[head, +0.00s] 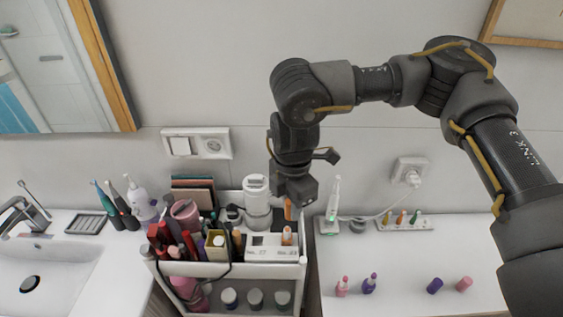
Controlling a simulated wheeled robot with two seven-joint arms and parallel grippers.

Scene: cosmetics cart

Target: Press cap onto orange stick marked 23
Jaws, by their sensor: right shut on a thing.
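My right gripper (294,195) points down above the right part of the cosmetics cart. It is shut on a small orange piece (288,209), which looks like the cap and hangs below the fingers. Under it, an orange stick (287,236) stands upright in the white holder (262,253) at the cart's front right. A small gap shows between the orange piece and the stick. Any number on the stick is too small to read. My left gripper is out of view.
The cart (225,270) is crowded with tubes, brushes and a white cylinder (257,196). The counter's middle is clear.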

